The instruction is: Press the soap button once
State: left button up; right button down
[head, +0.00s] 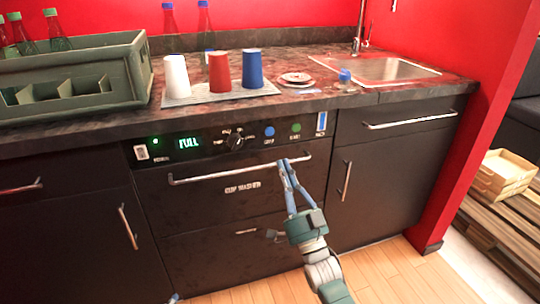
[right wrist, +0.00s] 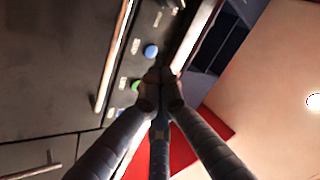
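The cup washer's control panel carries a round blue button (head: 269,131) and a round green button (head: 296,127); their labels are too small to read surely. In the right wrist view the blue button (right wrist: 151,51) shows just beyond my fingertips and the green button (right wrist: 136,86) lies beside them. My right gripper (head: 286,161) has its fingers together, with nothing between them. Its tips appear just below the buttons, near the long handle, and seem apart from both buttons. A small blue tip at the head view's bottom edge may be my left gripper (head: 173,298); the rest is hidden.
The cup washer's handle (head: 240,171) sticks out below the panel. Cups stand on a mat (head: 222,96) above, left of a sink (head: 385,69). Wooden crates (head: 503,172) stand at right.

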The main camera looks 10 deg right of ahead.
pick_arm(q)
jog(key=r, duration=0.1)
jog(key=r+b, duration=0.1)
jog(key=r+t, duration=0.1)
jog(key=shift+s+r+b, duration=0.25)
jog(key=shift+b, duration=0.15)
pick_arm(e)
jog(key=r, duration=0.1)
jog(key=s+r+t, duration=0.1)
jog(key=r, duration=0.1)
jog(key=s+r+t+y, duration=0.1)
jog(key=r, duration=0.1)
jog(key=shift+s+d, duration=0.1)
jog(key=shift+s, duration=0.05)
